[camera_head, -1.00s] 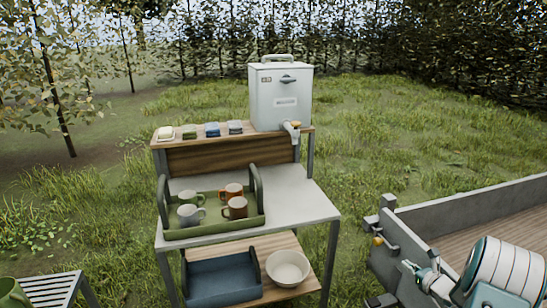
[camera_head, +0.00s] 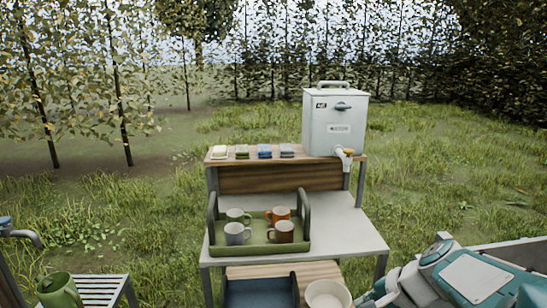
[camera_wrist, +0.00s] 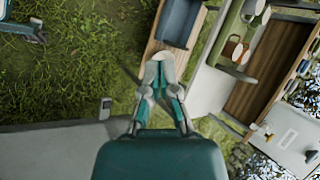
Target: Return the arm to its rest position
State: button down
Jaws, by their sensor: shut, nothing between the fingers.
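My gripper (camera_wrist: 160,75) is shut and empty in the wrist view, its teal and grey fingers together. A white bowl (camera_head: 327,294) sits on the lower shelf of the stand; in the wrist view a pale shape (camera_wrist: 161,57), seemingly this bowl, shows right beyond my fingertips. I cannot tell the gap between them. In the head view my teal and white arm (camera_head: 470,275) fills the lower right corner, and the fingers are hard to make out there.
The stand's tabletop (camera_head: 345,238) holds a green tray (camera_head: 262,246) with several mugs. A white dispenser (camera_head: 335,125) stands on its upper shelf. A blue bin (camera_head: 260,292) is beside the bowl. A green jug (camera_head: 60,290) is on a slatted table at left. Open grass lies behind.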

jog(key=s+a+r+n+h, duration=0.1)
jog(key=s+n+h, duration=0.1)
jog(key=s+n, duration=0.3)
jog(key=s+a+r+n+h, duration=0.1)
jog(key=s+r+n+h, duration=0.1)
jog(key=s+n, duration=0.4)
jog(key=s+h, duration=0.1)
jog(key=s, duration=0.3)
jog(key=shift+s+a+t+h, duration=0.25)
jog(key=shift+t+h, duration=0.05)
jog(key=shift+t, duration=0.1)
jog(key=shift+d, duration=0.1)
